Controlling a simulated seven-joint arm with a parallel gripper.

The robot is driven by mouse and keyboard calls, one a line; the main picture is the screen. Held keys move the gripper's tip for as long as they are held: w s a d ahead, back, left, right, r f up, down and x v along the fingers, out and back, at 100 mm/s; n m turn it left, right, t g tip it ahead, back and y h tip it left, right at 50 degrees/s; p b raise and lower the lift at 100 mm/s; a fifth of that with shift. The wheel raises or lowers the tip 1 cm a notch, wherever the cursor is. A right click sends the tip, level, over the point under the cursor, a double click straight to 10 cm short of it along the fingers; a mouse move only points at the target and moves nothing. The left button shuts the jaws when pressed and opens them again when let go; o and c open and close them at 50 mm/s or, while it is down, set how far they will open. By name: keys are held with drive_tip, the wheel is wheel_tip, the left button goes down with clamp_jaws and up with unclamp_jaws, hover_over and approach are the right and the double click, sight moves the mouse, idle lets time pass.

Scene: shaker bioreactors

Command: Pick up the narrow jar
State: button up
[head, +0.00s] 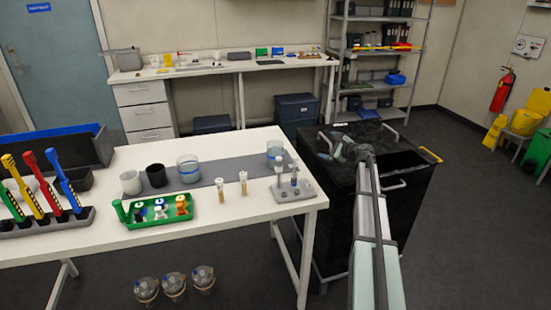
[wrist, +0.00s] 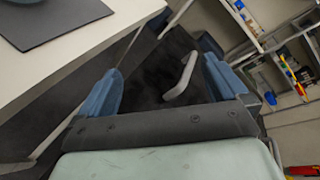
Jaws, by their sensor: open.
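Two slim, small jars with tan contents and pale tops stand upright on the white table, a left one (head: 220,186) and a right one (head: 243,182). I cannot tell which thing is the narrow jar. Wider clear vessels with blue bands stand behind them, one at the left (head: 188,170) and one at the right (head: 274,150). My gripper (head: 335,146) is right of the table, over the black cart. In the wrist view its blue fingers (wrist: 160,68) are apart with nothing between them. No jar shows in the wrist view.
A grey stand (head: 293,192) with small pieces sits at the table's right corner. The black cart (head: 385,205) has raised handles.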

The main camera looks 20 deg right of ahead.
sight(283, 151)
drive_tip(key=a+m+y, duration=0.1)
drive_tip(key=a+y, duration=0.1)
drive_tip(key=a, duration=0.4)
drive_tip(key=s+a+m+y, duration=0.1)
drive_tip(key=a+y, duration=0.2)
drive_tip(key=a, duration=0.3)
drive_tip(key=a+m+y, duration=0.2)
drive_tip(key=a+y, duration=0.1)
drive_tip(key=a, duration=0.3)
drive_tip(key=shift+s+g, duration=0.3)
drive_tip(key=shift+g, duration=0.1)
drive_tip(key=shift+x, duration=3.5)
drive_tip(key=shift+s+a, duration=0.1)
drive_tip(key=shift+s, duration=0.05)
drive_tip(key=shift+c, duration=0.2)
drive_tip(key=c, duration=1.2)
